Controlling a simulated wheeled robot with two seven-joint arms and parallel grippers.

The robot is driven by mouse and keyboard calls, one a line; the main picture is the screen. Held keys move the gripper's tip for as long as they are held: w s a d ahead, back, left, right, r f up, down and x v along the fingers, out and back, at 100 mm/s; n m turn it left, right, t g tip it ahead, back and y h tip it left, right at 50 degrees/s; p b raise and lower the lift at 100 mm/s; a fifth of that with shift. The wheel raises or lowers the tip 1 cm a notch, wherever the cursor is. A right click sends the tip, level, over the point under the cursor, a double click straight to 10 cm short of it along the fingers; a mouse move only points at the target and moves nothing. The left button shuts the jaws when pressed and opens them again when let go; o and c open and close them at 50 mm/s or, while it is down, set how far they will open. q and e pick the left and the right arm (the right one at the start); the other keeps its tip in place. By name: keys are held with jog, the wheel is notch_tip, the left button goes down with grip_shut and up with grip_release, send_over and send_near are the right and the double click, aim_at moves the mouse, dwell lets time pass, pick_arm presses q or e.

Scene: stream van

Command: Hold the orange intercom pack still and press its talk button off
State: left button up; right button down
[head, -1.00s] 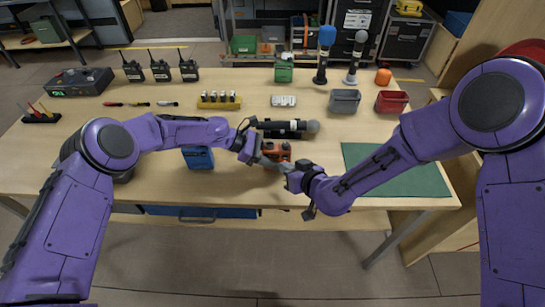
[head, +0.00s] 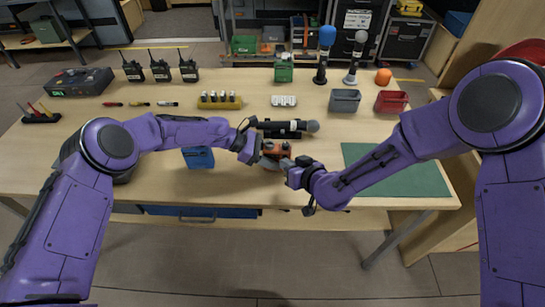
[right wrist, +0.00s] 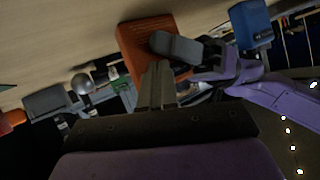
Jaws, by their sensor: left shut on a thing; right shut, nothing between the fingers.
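The orange intercom pack (head: 277,148) is near the table's front middle, between my two hands. In the right wrist view the orange pack (right wrist: 132,38) shows at the top, with a grey finger of my left gripper (right wrist: 176,47) across its face. My left gripper (head: 266,161) is shut on the pack from the left. My right gripper (head: 284,164) is shut and empty at the pack's near right side. In the right wrist view its closed fingertips (right wrist: 158,72) point at the pack; contact cannot be told. The talk button cannot be made out.
A black microphone (head: 288,126) lies in a cradle just behind the pack. A blue pack (head: 198,157) stands to the left. A green mat (head: 400,172) is at right. Grey (head: 345,100) and red (head: 391,101) bins stand behind it. The mat's surface is clear.

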jog(key=shift+s, duration=0.6)
jog(key=shift+s, duration=0.1)
jog(key=shift+s+a, duration=0.2)
jog(key=shift+s, duration=2.7)
pick_arm(q)
jog(key=o, duration=1.2)
jog(key=shift+a, duration=0.1)
